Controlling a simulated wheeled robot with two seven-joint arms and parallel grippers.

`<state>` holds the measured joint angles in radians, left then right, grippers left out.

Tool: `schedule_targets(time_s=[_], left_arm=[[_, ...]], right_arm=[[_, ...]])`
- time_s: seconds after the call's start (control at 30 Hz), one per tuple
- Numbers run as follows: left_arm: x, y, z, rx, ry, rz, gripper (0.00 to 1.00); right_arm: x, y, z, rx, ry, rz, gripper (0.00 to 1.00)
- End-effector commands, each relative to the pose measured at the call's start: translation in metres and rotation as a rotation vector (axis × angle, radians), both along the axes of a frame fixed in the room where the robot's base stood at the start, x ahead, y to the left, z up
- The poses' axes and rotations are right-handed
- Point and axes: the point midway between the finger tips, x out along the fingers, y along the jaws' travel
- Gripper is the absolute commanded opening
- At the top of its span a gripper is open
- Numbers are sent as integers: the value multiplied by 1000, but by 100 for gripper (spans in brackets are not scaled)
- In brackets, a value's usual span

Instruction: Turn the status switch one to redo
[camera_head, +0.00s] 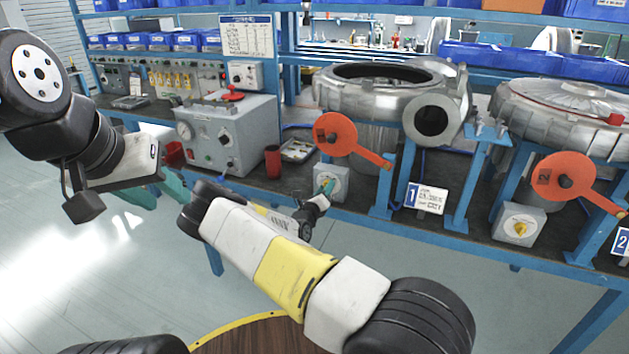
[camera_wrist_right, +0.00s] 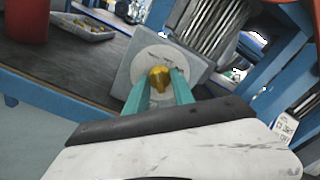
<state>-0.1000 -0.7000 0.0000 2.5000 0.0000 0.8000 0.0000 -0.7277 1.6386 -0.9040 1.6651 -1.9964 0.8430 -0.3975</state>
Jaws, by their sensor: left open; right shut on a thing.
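Status switch one is a grey box (camera_head: 338,188) with a round white dial plate, below the left orange lever on the bench. In the right wrist view its yellow knob (camera_wrist_right: 160,78) sits at the centre of the dial plate (camera_wrist_right: 152,62). My right gripper (camera_wrist_right: 163,82) has its teal fingers on both sides of the knob and is shut on it. In the head view my right gripper (camera_head: 326,186) partly hides the dial. The dial markings are too small to read. My left gripper (camera_head: 160,192) is open and empty, in front of the bench at the left.
A second switch box (camera_head: 519,224) with a yellow knob stands to the right. Orange levers (camera_head: 338,134) hang above both boxes. A red cup (camera_head: 272,161), a parts tray (camera_head: 298,150) and a grey gauge box (camera_head: 226,133) stand left of switch one. Blue bench legs flank it.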

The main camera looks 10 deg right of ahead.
Motion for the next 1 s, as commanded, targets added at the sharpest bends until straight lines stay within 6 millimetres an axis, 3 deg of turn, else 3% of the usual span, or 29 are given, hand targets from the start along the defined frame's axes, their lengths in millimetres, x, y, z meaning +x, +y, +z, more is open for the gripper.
schedule_targets(time_s=[0.7,0.73,0.8,0.83,1.0], left_arm=[[0,0,0,0,0,0,42],[0,0,0,0,0,0,42],[0,0,0,0,0,0,42],[0,0,0,0,0,0,42],[0,0,0,0,0,0,42]], right_arm=[[0,2,-1,-67,49,3,0],[0,2,-1,-67,49,3,34],[0,2,-1,-66,48,3,48],[0,1,-1,-67,48,2,51],[0,1,-1,-66,46,1,51]])
